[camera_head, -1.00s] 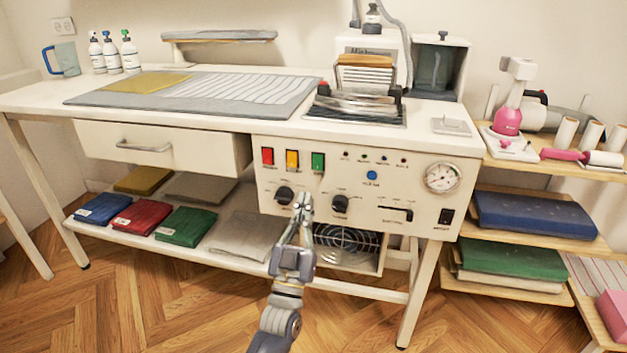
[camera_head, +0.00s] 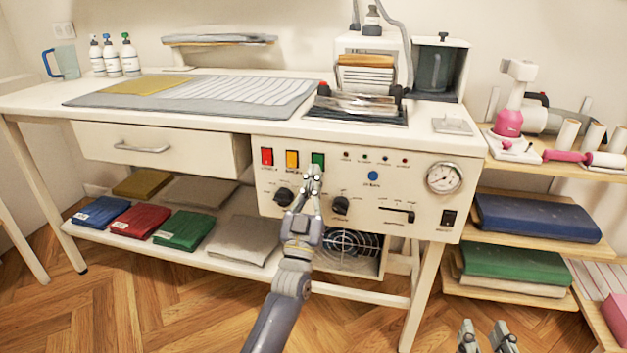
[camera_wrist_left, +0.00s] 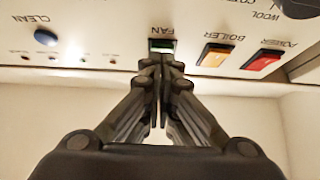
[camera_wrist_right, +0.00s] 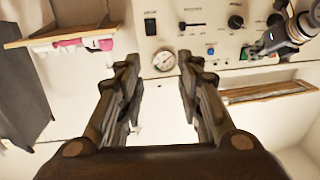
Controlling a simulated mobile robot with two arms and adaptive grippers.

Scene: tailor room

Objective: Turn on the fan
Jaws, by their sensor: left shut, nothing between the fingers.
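The green fan switch (camera_head: 318,159) is on the white control panel (camera_head: 415,172), right of the red and yellow switches. In the left wrist view it is labelled FAN (camera_wrist_left: 163,45). My left gripper (camera_head: 314,170) is shut and empty, its tips at the switch's lower edge and covering part of it. Whether they touch it, I cannot tell. A round fan (camera_head: 348,243) sits behind a grille below the panel; I cannot tell whether it turns. My right gripper (camera_head: 487,327) is open and empty at the bottom right, well away from the panel.
The yellow switch (camera_head: 292,159) and red switch (camera_head: 267,156) are close beside the green one. Two black knobs (camera_head: 284,197) (camera_head: 341,205) lie below. Shelves with folded cloth (camera_head: 537,217) are at the right.

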